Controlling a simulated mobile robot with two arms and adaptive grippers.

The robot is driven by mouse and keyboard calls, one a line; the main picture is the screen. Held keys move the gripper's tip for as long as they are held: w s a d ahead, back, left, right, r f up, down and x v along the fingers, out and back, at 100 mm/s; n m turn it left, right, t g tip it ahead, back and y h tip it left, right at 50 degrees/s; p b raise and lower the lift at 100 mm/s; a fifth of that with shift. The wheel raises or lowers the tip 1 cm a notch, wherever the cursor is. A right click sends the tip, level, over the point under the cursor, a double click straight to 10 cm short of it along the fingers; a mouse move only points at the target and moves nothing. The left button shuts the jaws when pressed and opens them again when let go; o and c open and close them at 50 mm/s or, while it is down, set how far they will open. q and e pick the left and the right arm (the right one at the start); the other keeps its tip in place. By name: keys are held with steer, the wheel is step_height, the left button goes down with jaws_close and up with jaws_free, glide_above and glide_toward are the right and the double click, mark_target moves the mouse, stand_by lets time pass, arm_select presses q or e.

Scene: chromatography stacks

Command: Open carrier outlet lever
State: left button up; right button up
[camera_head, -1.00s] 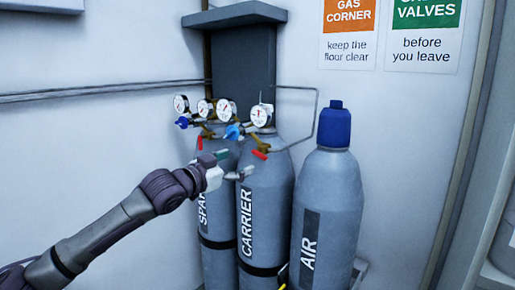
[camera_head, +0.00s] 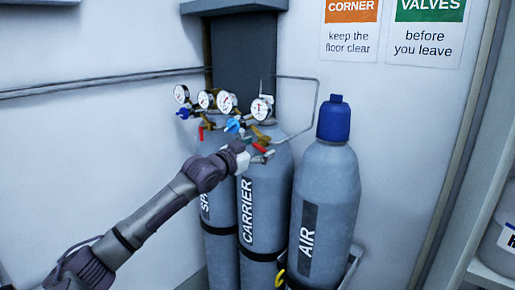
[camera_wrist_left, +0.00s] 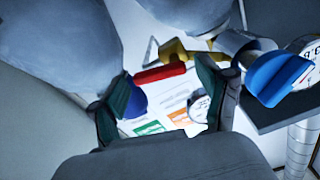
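The carrier cylinder (camera_head: 264,185) is the grey, labelled cylinder in the middle of the head view. Its red outlet lever (camera_head: 260,148) sits on a brass valve below the gauges, and it also shows in the left wrist view (camera_wrist_left: 160,73). My left gripper (camera_head: 265,156) is at this lever, coming from the left and slightly below. In the left wrist view my left gripper (camera_wrist_left: 167,84) is open, with its dark green fingers apart on either side of the lever. I cannot tell whether either finger touches it. My right gripper is out of view.
A blue regulator knob (camera_head: 233,125) and several gauges (camera_head: 262,110) sit close above the lever. Another red lever (camera_head: 201,133) is on the SPARE-side cylinder at left. The capped AIR cylinder (camera_head: 327,190) stands at right. A pipe (camera_head: 317,100) runs behind.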

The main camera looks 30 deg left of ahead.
arm_select(q)
steer(key=c, duration=0.9)
steer(key=shift+r+n+p, duration=0.4)
steer(key=shift+n+p, duration=0.55)
steer(key=shift+n, duration=0.75)
steer(key=o, duration=1.2)
steer(key=shift+f, duration=0.1)
steer(key=shift+c, duration=0.2)
steer(key=shift+s, duration=0.15)
steer(key=s+a, duration=0.1)
steer(key=s, duration=1)
steer(key=shift+s, duration=0.4)
